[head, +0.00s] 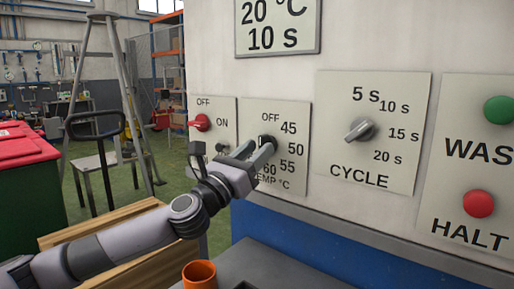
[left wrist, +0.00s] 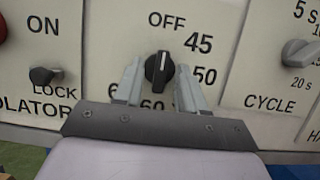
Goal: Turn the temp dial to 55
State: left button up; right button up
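The temp dial (head: 267,141) is a dark knob on a pale plate (head: 291,111) marked OFF, 45, 50, 55, 60 and TEMP °C. In the left wrist view the dial (left wrist: 158,68) is black, and its white line points up, close to OFF. My left gripper (head: 258,152) is in front of the plate at the dial. In the left wrist view its fingers (left wrist: 159,84) stand apart, one on each side of the dial, with gaps visible. The 55 mark is partly hidden there by the right finger. My right gripper is not in view.
Left of the temp plate is a red isolator switch (head: 199,123). To the right are the cycle dial (head: 361,130), a green button (head: 499,110) and a red HALT button (head: 478,204). An orange cup (head: 199,275) stands below the arm.

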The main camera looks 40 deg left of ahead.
pick_arm(q)
jog(key=shift+w+d+r, duration=0.1)
jog(key=shift+w+r, duration=0.05)
jog(key=shift+w, duration=0.2)
grip_shut()
